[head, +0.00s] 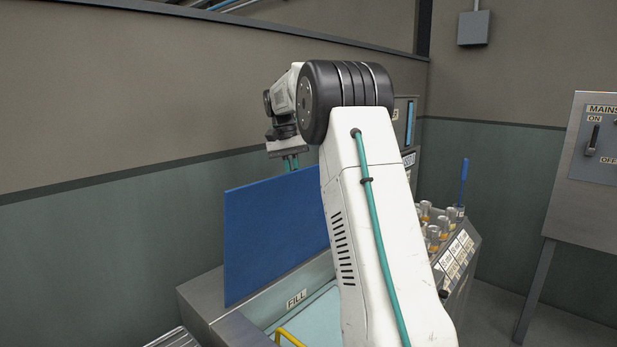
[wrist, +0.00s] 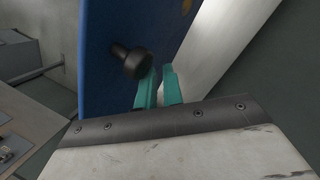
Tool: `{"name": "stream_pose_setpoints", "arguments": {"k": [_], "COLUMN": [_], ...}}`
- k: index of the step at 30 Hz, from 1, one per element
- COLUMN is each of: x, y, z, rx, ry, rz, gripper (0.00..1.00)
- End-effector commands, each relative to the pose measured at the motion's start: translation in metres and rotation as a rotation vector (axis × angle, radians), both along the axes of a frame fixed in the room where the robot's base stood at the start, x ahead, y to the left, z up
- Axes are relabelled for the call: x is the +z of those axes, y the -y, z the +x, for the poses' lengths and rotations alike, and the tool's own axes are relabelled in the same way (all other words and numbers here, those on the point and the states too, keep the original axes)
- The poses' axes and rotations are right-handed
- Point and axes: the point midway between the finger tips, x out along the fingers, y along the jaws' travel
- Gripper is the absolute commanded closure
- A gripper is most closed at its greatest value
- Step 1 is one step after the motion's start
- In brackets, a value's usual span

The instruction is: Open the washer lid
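The washer lid (head: 270,235) is a flat blue panel. It stands raised, close to upright, above the washer (head: 208,300), and the light blue inside of the washer shows below it. In the wrist view the lid (wrist: 98,60) fills the upper left of centre and carries a dark round knob (wrist: 130,62). My gripper (head: 290,163) is at the lid's top edge in the head view. In the wrist view its teal fingers (wrist: 160,72) are beside the knob, with a narrow empty gap between them. My arm hides the lid's right part.
A rack of several capped bottles (head: 437,225) and a blue-handled tool (head: 463,182) stand right of my arm. A MAINS switch box (head: 597,137) is at far right.

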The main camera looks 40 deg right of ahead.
Motion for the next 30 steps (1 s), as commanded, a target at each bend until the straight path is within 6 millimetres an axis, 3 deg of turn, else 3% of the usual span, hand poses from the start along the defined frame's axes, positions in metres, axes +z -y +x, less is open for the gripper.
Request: {"name": "stream_pose_setpoints", "arguments": {"k": [1, 4, 14, 24, 30], "x": [0.003, 0.005, 0.008, 0.058, 0.076], "y": [-0.006, -0.008, 0.003, 0.003, 0.003], "z": [0.000, 0.001, -0.001, 0.014, 0.019], "rx": [0.006, 0.009, 0.000, 0.001, 0.001], "ry": [0.002, 0.004, 0.006, 0.008, 0.005], "rz": [-0.002, -0.005, -0.005, -0.005, -0.003], "gripper": [0.78, 0.51, 0.51, 0.51, 0.51]}}
